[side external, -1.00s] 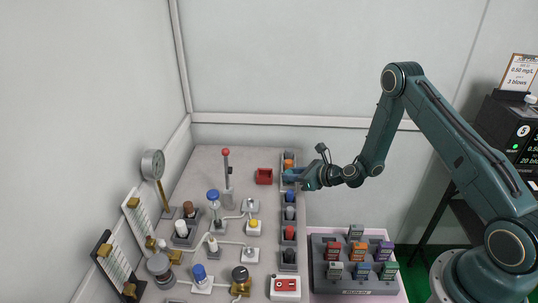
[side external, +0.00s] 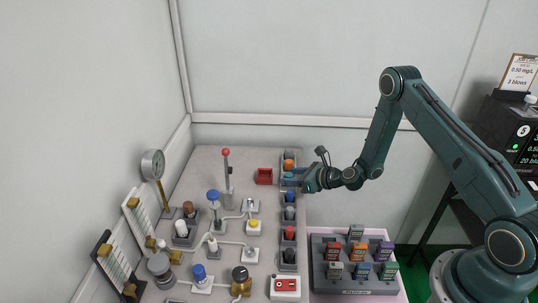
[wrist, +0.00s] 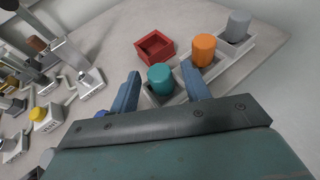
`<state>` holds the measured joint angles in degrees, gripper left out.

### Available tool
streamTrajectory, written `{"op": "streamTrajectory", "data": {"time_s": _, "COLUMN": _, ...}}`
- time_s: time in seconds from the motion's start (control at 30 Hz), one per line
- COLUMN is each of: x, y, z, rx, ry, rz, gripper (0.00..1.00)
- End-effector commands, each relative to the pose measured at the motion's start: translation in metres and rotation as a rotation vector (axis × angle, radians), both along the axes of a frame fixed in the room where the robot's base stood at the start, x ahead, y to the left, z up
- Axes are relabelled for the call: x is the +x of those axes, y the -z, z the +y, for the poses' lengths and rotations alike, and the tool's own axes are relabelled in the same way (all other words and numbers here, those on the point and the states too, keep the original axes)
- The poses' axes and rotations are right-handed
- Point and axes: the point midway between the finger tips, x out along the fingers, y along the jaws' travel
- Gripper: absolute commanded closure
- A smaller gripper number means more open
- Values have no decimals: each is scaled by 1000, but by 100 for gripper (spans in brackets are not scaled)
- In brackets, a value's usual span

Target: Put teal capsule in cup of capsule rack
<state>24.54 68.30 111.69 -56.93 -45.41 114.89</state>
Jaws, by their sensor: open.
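The teal capsule (wrist: 160,78) stands upright in a cup of the pale grey capsule rack (wrist: 226,60) in the wrist view. My gripper (wrist: 160,69) is open, with one blue finger on each side of the capsule and a visible gap to its left. In the side external view my gripper (side external: 292,179) reaches in from the right over the rack's upper part, between the orange capsule (side external: 289,164) and the blue capsule (side external: 290,197). The teal capsule's lower part is hidden by the cup.
A red open box (side external: 264,176) stands left of the rack. Grey, red and dark capsules fill other cups. Valves, bottles and a red-topped lever (side external: 227,170) stand farther left. A grey tray (side external: 318,270) with several coloured labelled blocks lies at the lower right.

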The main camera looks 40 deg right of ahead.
Motion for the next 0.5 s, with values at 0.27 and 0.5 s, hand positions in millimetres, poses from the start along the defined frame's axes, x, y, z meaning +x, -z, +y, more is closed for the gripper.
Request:
{"op": "streamTrajectory", "data": {"time_s": 0.27, "x": -7, "y": -6, "z": -3, "rx": 2, "ry": 2, "rz": 2, "gripper": 53}}
{"op": "streamTrajectory", "data": {"time_s": 0.5, "x": -30, "y": -15, "z": -9, "rx": 2, "ry": 2, "rz": 4, "gripper": 53}}
